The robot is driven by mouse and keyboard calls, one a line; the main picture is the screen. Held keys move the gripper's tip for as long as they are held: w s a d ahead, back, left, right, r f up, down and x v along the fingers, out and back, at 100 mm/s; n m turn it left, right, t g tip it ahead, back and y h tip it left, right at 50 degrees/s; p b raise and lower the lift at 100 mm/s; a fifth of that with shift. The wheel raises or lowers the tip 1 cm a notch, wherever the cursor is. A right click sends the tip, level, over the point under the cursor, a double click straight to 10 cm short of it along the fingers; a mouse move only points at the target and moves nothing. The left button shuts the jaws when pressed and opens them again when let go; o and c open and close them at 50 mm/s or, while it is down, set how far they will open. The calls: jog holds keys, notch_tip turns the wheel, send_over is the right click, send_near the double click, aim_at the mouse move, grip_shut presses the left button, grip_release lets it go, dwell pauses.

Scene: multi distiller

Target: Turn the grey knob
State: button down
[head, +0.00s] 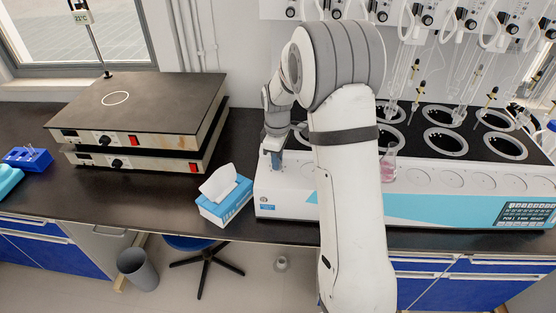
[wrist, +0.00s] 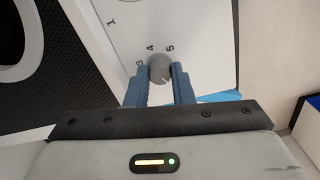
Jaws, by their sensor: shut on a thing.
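The grey knob (wrist: 159,67) sits on the white top of the distiller, with the printed numbers 1, 3, 4 and 5 around it in the wrist view. My gripper (wrist: 158,72) has its two blue fingers on either side of the knob, shut on it. In the head view my gripper (head: 275,158) points down at the left end of the white distiller (head: 290,200). The knob is hidden there behind my gripper and arm.
A blue and white tissue box (head: 225,203) stands left of the distiller, near the counter's front edge. Stacked hot plates (head: 140,115) stand further left. Glass tubing hangs above the distiller's round openings, and a flask (head: 388,165) with pink liquid stands right of my arm.

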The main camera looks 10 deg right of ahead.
jog(key=m+b, duration=0.2)
jog(key=m, duration=0.5)
jog(key=shift+f, duration=0.1)
jog(key=m+b, duration=0.1)
jog(key=m, duration=0.3)
jog(key=m+b, duration=0.1)
jog(key=m, duration=0.2)
jog(key=shift+m, duration=0.3)
jog(key=m, duration=0.3)
jog(key=shift+m, duration=0.3)
jog(key=m+b, duration=0.1)
jog(key=m, duration=0.2)
jog(key=shift+m, duration=0.4)
jog(key=m, duration=0.4)
jog(key=shift+m, duration=1.8)
